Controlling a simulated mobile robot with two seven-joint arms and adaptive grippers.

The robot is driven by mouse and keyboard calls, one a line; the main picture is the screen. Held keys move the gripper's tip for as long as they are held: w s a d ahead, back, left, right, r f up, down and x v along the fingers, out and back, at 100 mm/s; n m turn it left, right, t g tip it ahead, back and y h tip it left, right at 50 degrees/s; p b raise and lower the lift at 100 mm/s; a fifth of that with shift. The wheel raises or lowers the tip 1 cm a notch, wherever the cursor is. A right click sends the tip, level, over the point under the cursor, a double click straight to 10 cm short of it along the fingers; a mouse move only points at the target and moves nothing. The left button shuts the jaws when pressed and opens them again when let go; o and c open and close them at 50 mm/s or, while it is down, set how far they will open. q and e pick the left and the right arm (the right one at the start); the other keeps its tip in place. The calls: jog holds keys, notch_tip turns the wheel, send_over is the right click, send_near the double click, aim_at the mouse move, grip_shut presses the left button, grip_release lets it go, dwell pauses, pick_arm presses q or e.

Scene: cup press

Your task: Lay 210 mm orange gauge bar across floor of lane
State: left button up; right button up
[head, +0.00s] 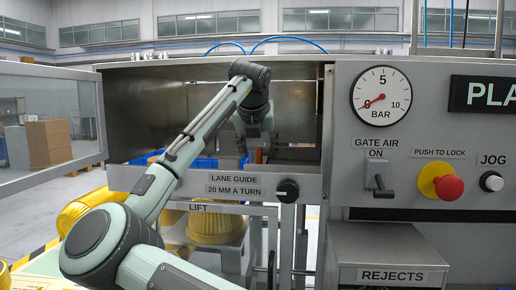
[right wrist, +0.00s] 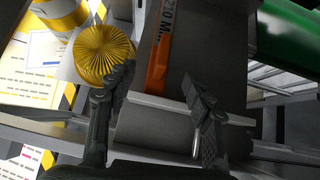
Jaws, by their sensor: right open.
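The orange gauge bar (right wrist: 158,48) shows in the right wrist view, with part of its label, "210 M", readable. It lies lengthwise up the picture along the left side of a grey, smooth lane floor (right wrist: 207,45). My right gripper (right wrist: 160,82) is open, with one finger on each side of the bar's near end in the picture. I cannot tell whether either finger touches it. In the head view my right arm reaches over the front panel into the bay, and the right gripper (head: 256,145) is small and partly hidden there. My left gripper is not in view.
A yellow ribbed stack (right wrist: 103,52) stands close to the left finger. A green rounded part (right wrist: 290,30) is at upper right. The lane guide panel (head: 238,187) with its black knob (head: 287,190) crosses the bay front. The reject box (head: 388,245) is at lower right.

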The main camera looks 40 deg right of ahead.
aim_at(260, 163)
jog(key=x, duration=0.7)
jog(key=shift+d, duration=0.15)
jog(key=shift+w+f, duration=0.1)
jog(key=c, duration=1.1)
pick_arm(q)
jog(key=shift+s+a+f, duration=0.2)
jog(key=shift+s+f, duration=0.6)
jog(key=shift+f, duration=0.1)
pick_arm(e)
jog(key=shift+d, duration=0.1)
grip_shut()
